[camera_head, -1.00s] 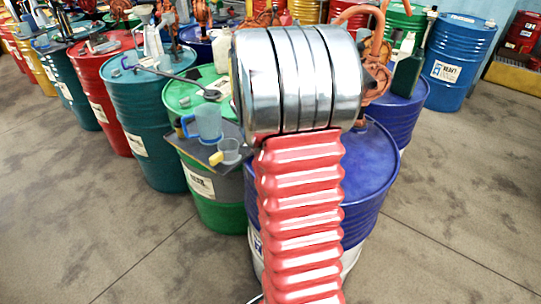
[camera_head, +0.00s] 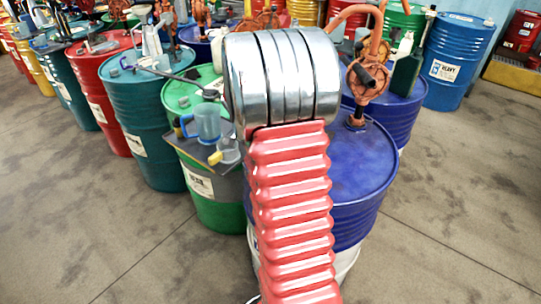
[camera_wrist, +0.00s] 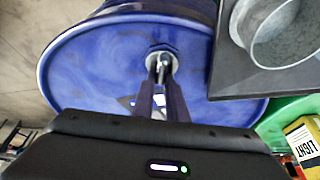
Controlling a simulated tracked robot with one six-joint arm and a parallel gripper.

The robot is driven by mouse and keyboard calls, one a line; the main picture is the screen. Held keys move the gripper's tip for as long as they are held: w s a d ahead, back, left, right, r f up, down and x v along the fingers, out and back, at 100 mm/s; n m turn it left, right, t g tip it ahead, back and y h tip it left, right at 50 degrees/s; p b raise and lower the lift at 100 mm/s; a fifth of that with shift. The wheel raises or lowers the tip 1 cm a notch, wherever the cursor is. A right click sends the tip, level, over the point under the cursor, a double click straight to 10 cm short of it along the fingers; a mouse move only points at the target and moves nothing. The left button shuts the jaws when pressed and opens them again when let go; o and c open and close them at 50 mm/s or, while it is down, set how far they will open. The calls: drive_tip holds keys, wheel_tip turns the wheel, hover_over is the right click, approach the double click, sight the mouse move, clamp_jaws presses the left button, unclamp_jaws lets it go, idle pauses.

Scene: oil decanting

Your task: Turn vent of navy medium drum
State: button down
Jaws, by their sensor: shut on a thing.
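The navy drum (camera_head: 365,165) stands in front of me, its top partly hidden behind my red and silver arm in the head view. In the wrist view its blue lid (camera_wrist: 100,70) fills much of the picture. The vent (camera_wrist: 161,56) is a small round metal fitting on the lid. My gripper (camera_wrist: 162,76) reaches it with two dark fingers shut on it. The fingertips cover part of the vent, so its exact angle is hard to tell. In the head view my gripper is hidden behind the arm.
An orange-brown hand pump (camera_head: 368,82) rises from the navy drum's far side. The tray also shows close by in the wrist view (camera_wrist: 222,80). Open floor lies at right.

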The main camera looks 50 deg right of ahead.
drive_tip(key=c, duration=1.8)
unclamp_jaws()
drive_tip(key=shift+o, duration=0.2)
drive_tip(key=v, duration=1.3)
drive_tip(key=shift+a+r, duration=0.25)
drive_tip(key=shift+w, duration=0.1)
